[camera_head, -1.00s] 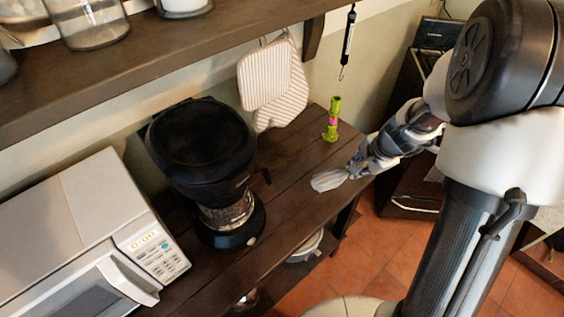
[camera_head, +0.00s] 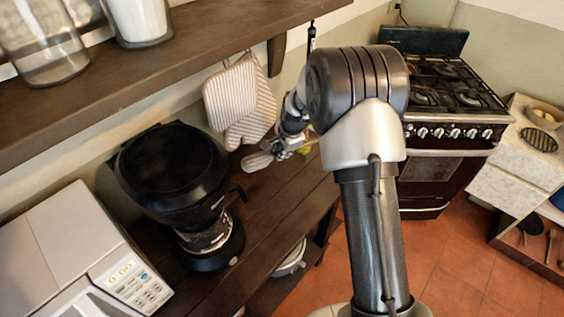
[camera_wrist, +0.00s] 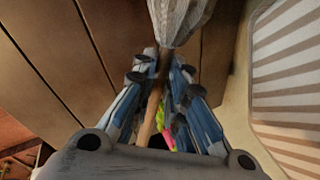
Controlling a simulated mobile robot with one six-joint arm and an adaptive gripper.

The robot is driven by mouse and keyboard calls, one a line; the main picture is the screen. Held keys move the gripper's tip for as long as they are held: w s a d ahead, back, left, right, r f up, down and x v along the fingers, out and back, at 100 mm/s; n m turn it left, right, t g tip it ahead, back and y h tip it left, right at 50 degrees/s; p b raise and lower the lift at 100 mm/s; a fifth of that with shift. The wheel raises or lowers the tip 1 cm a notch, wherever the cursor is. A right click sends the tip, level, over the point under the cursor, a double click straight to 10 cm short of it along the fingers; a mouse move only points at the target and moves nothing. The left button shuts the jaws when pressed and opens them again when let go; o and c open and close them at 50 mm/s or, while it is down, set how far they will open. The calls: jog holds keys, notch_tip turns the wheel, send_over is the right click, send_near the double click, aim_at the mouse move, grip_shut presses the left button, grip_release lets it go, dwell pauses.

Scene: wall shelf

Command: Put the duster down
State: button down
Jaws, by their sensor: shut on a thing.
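The duster has a whitish-grey head (camera_head: 257,161) and a wooden handle. My gripper (camera_head: 275,148) is shut on it above the dark wooden shelf board (camera_head: 272,205), near the wall. In the wrist view the duster's head (camera_wrist: 181,22) points away from my gripper (camera_wrist: 161,68), and the handle (camera_wrist: 150,115) runs back between the fingers. Whether the duster touches the board I cannot tell. Dark planks (camera_wrist: 110,35) show beneath it.
A green and pink object (camera_head: 304,149) is mostly hidden behind my arm. Striped oven mitts (camera_head: 250,110) hang on the wall close to my gripper. A black coffee maker (camera_head: 170,175) and a microwave (camera_head: 70,255) stand left. The board's front right part is clear.

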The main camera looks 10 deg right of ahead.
aim_at(281, 165)
jog(key=shift+w+f+b, duration=0.2)
jog(key=shift+f+b, duration=1.05)
jog(key=shift+f, duration=1.3)
jog(key=shift+f, duration=0.2)
jog(key=c, duration=1.9)
grip_release()
